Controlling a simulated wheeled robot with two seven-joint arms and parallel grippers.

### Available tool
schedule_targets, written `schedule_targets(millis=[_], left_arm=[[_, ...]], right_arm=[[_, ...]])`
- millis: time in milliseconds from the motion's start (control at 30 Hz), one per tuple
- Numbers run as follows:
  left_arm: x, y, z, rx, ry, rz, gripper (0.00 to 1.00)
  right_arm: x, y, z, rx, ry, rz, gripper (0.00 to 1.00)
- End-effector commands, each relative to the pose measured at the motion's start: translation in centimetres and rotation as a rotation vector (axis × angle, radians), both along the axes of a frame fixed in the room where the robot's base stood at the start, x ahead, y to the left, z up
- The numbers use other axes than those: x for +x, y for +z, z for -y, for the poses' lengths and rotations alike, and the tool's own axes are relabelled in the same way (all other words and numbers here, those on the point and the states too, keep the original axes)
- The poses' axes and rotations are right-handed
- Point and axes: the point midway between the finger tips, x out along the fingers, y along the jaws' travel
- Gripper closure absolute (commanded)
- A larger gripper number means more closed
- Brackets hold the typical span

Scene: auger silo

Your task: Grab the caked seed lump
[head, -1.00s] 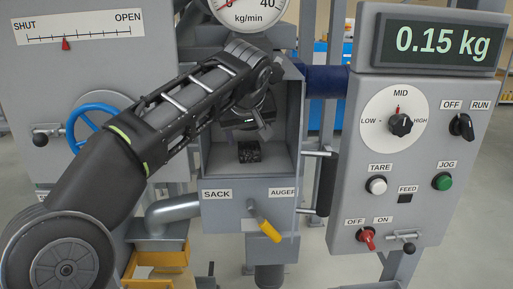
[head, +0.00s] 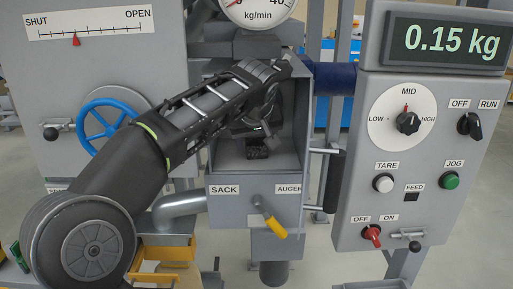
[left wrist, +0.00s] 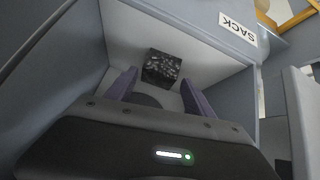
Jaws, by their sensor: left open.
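The caked seed lump (head: 257,152) is a dark, speckled block on the floor of the open grey box (head: 228,160). In the left wrist view the lump (left wrist: 162,68) lies just beyond the fingertips, roughly between their lines. My left gripper (head: 258,135) is inside the box, above the lump in the head view, and partly hides it. In the left wrist view its two purple fingers (left wrist: 158,84) are apart with nothing between them. I cannot tell whether a finger touches the lump. My right gripper is not in view.
The box has grey side walls and a front panel labelled SACK and AUGER with a yellow-handled lever (head: 269,222). A control panel (head: 430,120) with a 0.15 kg display stands at right. A blue handwheel (head: 103,125) is at left, behind my arm.

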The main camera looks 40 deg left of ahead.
Motion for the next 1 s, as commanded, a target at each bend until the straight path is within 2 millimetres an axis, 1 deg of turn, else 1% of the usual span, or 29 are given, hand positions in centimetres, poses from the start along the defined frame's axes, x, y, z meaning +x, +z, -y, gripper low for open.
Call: schedule_targets(millis=[100,233,833,867,1000], left_arm=[[1.0,-1.5,-0.6,0.001,0.001,-0.004,0.38],[1.7,-2.4,-1.0,0.0,0.0,-0.002,0.38],[1.8,-2.6,-1.1,0.0,0.0,0.0,0.38],[1.7,-2.6,-1.1,0.0,0.0,0.0,0.39],[1.7,-2.6,-1.1,0.0,0.0,0.0,0.5]], right_arm=[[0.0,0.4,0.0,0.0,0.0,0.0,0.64],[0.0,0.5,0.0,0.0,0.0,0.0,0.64],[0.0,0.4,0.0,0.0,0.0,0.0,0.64],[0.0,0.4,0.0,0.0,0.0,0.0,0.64],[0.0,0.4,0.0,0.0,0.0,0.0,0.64]])
